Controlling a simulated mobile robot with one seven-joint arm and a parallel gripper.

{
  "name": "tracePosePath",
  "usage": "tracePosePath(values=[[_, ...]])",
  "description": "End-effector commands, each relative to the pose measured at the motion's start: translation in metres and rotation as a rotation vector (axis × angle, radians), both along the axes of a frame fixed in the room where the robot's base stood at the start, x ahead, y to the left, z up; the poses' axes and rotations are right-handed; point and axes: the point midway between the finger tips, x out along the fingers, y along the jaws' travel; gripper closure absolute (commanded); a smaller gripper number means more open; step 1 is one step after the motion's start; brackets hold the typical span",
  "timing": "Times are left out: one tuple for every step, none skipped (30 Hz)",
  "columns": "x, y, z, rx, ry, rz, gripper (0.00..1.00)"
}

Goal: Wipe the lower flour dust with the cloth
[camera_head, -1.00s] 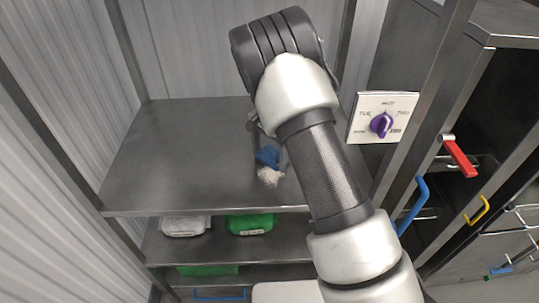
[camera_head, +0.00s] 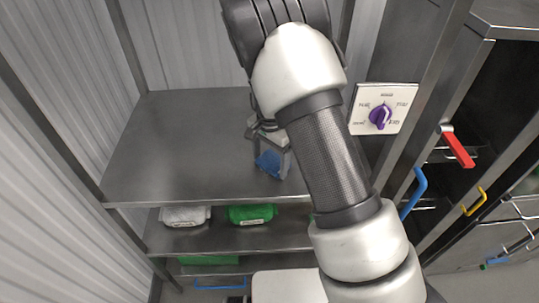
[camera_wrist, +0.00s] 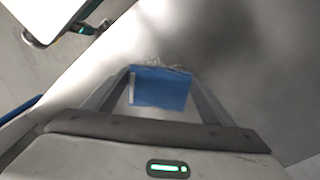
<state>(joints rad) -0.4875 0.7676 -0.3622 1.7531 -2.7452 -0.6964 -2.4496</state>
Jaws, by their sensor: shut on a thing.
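My gripper (camera_head: 272,158) is low over the right part of the upper metal shelf (camera_head: 185,150), near its front edge. It is shut on the blue cloth (camera_head: 268,164). The cloth also shows between the two fingers in the wrist view (camera_wrist: 160,91). I cannot tell whether the cloth touches the shelf. A thin ragged whitish fringe (camera_wrist: 165,67) shows along the cloth's far edge in the wrist view; I cannot tell whether it is flour dust. No clear dust patch shows in the head view; my arm covers part of the shelf.
Lower shelves hold a white package (camera_head: 185,215) and a green package (camera_head: 252,213). A white panel with a purple knob (camera_head: 380,117) is to the right of my arm. Red (camera_head: 458,147), blue (camera_head: 413,193) and yellow (camera_head: 477,202) handles stand further right. The upper shelf's left side is clear.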

Motion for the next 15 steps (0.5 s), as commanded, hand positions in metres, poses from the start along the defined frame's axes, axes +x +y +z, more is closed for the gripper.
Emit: tracePosePath(values=[[-0.005, 0.0, 0.0, 0.0, 0.003, 0.001, 0.41], [-0.007, 0.0, 0.0, 0.0, 0.003, 0.001, 0.41], [-0.009, 0.0, 0.0, 0.0, 0.001, 0.0, 0.41], [-0.01, 0.0, 0.0, 0.0, 0.001, 0.0, 0.41], [-0.011, 0.0, 0.0, 0.0, 0.0, 0.0, 0.41], [-0.012, 0.0, 0.001, 0.0, 0.0, 0.0, 0.41], [-0.012, 0.0, 0.001, 0.0, 0.0, 0.0, 0.41], [-0.013, 0.0, 0.001, 0.0, 0.0, 0.0, 0.41], [-0.015, 0.0, 0.001, 0.0, 0.0, 0.0, 0.41], [-0.016, 0.0, 0.001, 0.0, 0.0, 0.0, 0.41], [-0.018, 0.0, 0.001, 0.001, -0.001, 0.0, 0.41], [-0.021, 0.0, 0.001, 0.001, -0.001, 0.001, 0.41], [-0.024, 0.0, 0.0, 0.001, -0.001, 0.001, 0.41], [-0.027, 0.0, 0.0, 0.001, -0.001, 0.001, 0.41], [-0.031, 0.0, 0.0, 0.001, -0.001, 0.001, 0.41]])
